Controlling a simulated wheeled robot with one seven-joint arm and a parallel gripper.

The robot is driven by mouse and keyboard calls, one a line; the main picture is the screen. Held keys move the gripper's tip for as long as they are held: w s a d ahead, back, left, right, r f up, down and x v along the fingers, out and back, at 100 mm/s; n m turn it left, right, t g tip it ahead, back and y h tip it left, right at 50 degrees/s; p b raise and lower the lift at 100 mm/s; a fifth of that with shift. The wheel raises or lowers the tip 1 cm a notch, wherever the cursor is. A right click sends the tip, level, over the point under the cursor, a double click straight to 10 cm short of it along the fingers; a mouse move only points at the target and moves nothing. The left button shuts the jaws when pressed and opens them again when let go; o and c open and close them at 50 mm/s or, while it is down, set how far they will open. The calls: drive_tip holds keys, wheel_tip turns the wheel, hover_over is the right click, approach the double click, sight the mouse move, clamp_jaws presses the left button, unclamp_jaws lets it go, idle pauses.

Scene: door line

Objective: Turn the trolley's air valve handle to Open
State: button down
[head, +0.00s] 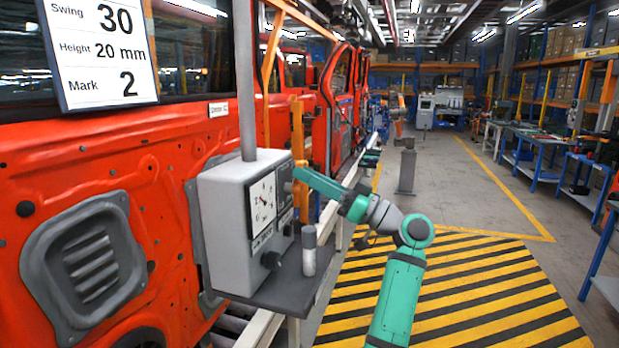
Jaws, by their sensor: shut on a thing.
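My gripper (295,178), at the end of my teal arm, is at the upper right of this face, by a small dark panel. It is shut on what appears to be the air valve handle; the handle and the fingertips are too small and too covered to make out. I cannot read the valve markings or tell the handle's angle.
A grey cylinder (309,249) stands on the dark shelf (275,293) below the box. A red vehicle body (100,165) fills the left. A sign (100,48) reads Swing 30, Height 20 mm, Mark 2. The striped floor (470,295) at right is clear.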

drive_tip(key=shift+s+a+n+g+y, duration=0.15)
drive_tip(key=shift+n+g, duration=0.2)
drive_tip(key=shift+n, duration=0.4)
drive_tip(key=shift+s+d+n+g+y, duration=0.15)
drive_tip(key=shift+n+g, duration=0.2)
drive_tip(key=shift+n, duration=0.4)
drive_tip(key=shift+a, duration=0.1)
drive_tip(key=c, duration=1.6)
unclamp_jaws()
drive_tip(key=shift+c, duration=0.2)
drive_tip(key=v, duration=1)
drive_tip(key=shift+d+f, duration=0.2)
drive_tip(key=shift+d, duration=0.15)
